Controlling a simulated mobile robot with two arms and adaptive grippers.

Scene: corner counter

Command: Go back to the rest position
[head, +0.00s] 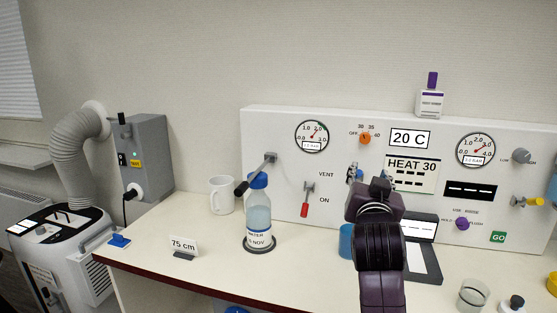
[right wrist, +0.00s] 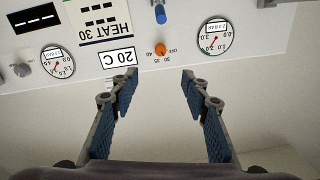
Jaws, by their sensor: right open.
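My right arm rises from the bottom of the head view, with the right gripper (head: 368,182) in front of the white panel (head: 270,130). In the right wrist view the right gripper (right wrist: 160,78) is open, with nothing between its blue-padded fingers. That view shows the panel upside down beyond the fingertips, with the orange knob (right wrist: 162,49) and the "20 C" display (right wrist: 118,57). My left gripper is not in view.
A water bottle (head: 258,215), white mug (head: 222,195) and "75 cm" sign (head: 184,247) stand on the counter (head: 150,240) at left. A blue cup (head: 346,241) is partly behind my right arm. A glass beaker (head: 473,295) stands at front right.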

